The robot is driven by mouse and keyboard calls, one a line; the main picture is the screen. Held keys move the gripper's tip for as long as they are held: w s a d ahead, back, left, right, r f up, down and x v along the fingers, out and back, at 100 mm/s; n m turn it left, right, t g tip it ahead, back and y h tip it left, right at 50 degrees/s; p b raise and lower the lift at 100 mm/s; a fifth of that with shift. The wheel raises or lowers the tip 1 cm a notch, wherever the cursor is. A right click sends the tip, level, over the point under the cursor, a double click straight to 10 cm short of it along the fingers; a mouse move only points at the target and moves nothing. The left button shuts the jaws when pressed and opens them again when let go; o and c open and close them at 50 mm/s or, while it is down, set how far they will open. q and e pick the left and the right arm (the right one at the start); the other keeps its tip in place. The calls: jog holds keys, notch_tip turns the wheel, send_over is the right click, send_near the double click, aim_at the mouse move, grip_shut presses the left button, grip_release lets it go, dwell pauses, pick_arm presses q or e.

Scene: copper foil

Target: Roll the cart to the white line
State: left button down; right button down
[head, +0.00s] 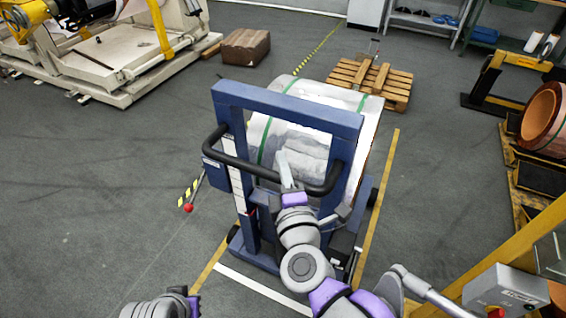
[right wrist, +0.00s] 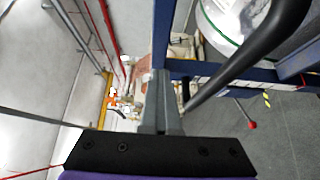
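The blue cart (head: 222,101) stands on the floor and carries a large roll (head: 305,152) in shiny pale wrapping with green straps. Its black curved handle (head: 225,154) faces me and also shows in the right wrist view (right wrist: 240,62). A white line (head: 258,289) crosses the floor just on the near side of the cart, partly hidden by my right arm. My right gripper (head: 283,160) is at the middle of the handle, its fingers overlapping the bar. In the right wrist view its fingers (right wrist: 161,85) are close together; I cannot tell whether they hold the bar. My left fingertips are out of frame.
Yellow floor lines (head: 376,210) run along both sides of the cart. A wooden pallet (head: 390,87) lies behind it. A yellow rail (head: 510,253) with a grey control box (head: 515,285) is at the lower right. The floor at left (head: 90,190) is clear.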

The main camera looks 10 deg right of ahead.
jog(key=c, duration=1.5)
grip_release()
jog(key=shift+c, duration=0.2)
jog(key=o, duration=0.5)
jog(key=shift+c, duration=0.2)
jog(key=shift+s, duration=0.1)
jog(key=s+p, duration=0.1)
jog(key=s, duration=0.9)
jog(key=shift+s+d, duration=0.3)
jog(key=shift+d, duration=0.1)
